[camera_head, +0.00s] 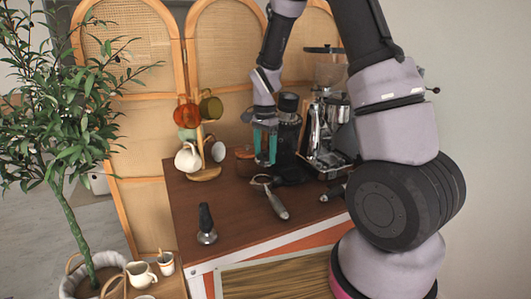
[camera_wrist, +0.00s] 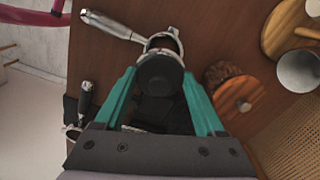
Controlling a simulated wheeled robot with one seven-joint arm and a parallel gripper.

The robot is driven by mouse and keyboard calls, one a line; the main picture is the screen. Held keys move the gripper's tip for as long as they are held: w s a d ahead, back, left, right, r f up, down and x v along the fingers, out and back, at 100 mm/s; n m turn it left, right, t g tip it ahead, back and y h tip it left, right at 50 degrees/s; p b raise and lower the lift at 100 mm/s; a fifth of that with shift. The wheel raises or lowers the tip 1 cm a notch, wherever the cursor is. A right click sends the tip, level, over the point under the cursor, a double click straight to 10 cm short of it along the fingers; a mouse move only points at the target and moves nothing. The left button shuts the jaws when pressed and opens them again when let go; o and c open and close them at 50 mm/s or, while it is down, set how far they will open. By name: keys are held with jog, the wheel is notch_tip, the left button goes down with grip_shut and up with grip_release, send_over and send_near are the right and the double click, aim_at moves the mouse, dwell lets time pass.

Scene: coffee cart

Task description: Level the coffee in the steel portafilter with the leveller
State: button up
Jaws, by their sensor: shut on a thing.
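My gripper (camera_head: 265,150) has teal fingers pointing down, above the back of the cart top. In the wrist view my gripper (camera_wrist: 160,85) is shut on a dark round piece, which I take to be the leveller (camera_wrist: 160,74). The steel portafilter (camera_head: 263,181) lies on the cart top below and in front of my gripper, its handle towards the front right. In the wrist view the portafilter (camera_wrist: 163,36) shows dark coffee inside its rim, partly covered by the leveller. I cannot tell whether the two touch.
A black grinder (camera_head: 288,125) and an espresso machine (camera_head: 328,130) stand behind and right. Another handle (camera_head: 333,193) lies to the right. A mug tree (camera_head: 205,174) and wooden-lidded jar (camera_wrist: 240,106) are on the left.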

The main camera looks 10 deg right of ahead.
aim_at(262, 165)
jog(key=shift+w+a, duration=0.1)
jog(key=shift+a, duration=0.2)
jog(key=shift+a+f, duration=0.1)
jog(key=shift+f, duration=2.3)
jog(key=shift+f, duration=1)
dwell(1.6)
